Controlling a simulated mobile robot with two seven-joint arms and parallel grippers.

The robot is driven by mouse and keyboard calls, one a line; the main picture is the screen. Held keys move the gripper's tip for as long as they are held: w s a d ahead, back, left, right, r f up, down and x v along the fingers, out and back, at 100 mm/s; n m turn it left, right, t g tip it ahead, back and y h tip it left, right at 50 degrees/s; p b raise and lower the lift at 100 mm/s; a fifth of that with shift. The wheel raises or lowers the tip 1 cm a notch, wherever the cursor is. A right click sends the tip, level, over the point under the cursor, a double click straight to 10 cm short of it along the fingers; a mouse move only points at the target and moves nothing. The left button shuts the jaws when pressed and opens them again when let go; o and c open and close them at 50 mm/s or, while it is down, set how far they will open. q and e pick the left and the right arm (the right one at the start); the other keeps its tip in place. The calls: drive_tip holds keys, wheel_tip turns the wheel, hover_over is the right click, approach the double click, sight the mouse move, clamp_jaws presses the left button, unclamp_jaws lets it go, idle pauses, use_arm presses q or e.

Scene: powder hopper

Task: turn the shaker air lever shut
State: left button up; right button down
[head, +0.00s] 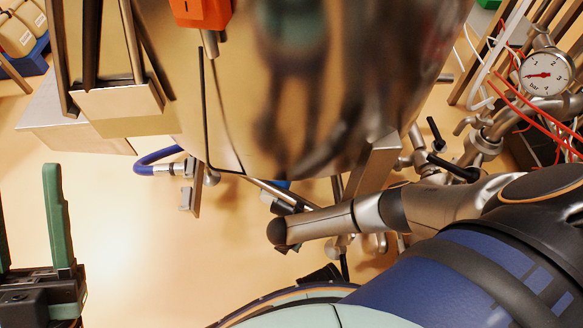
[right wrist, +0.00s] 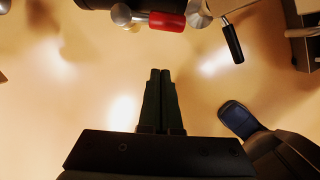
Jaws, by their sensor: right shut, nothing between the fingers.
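In the right wrist view a red lever handle (right wrist: 168,21) on a metal fitting lies at the top, beyond the fingertips. A black-handled lever (right wrist: 232,42) hangs at an angle to its right. I cannot tell which is the shaker air lever. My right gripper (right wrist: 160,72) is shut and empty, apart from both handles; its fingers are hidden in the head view. My left gripper (head: 28,205) is open and empty at the left edge of the head view, its left finger partly cut off.
The shiny steel hopper (head: 310,80) fills the top middle. A blue hose (head: 150,160) joins a fitting beneath it. At the right are a pressure gauge (head: 546,75), pipes and red tubing (head: 520,110). Open floor (head: 130,230) lies between my left gripper and the hopper.

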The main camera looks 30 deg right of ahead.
use_arm(q)
wheel_tip(320, 180, up, 5)
drive_tip(key=p, duration=0.4)
drive_tip(key=w+f+n+y, duration=0.4)
drive_tip(key=f+y, duration=0.2)
drive_tip(key=f, duration=0.1)
drive_tip(key=shift+w+a+f, duration=0.25)
drive_tip(key=shift+w+a, duration=0.1)
drive_tip(key=shift+a, duration=0.1)
use_arm(e)
drive_tip(key=w+v, duration=0.1)
drive_tip(key=v, duration=0.7)
drive_tip(key=shift+s+r, duration=0.3)
drive_tip(key=shift+s, duration=0.15)
use_arm(q)
drive_tip(key=shift+s, duration=0.1)
use_arm(e)
drive_tip(key=shift+s+d, duration=0.1)
drive_tip(key=shift+s, duration=0.05)
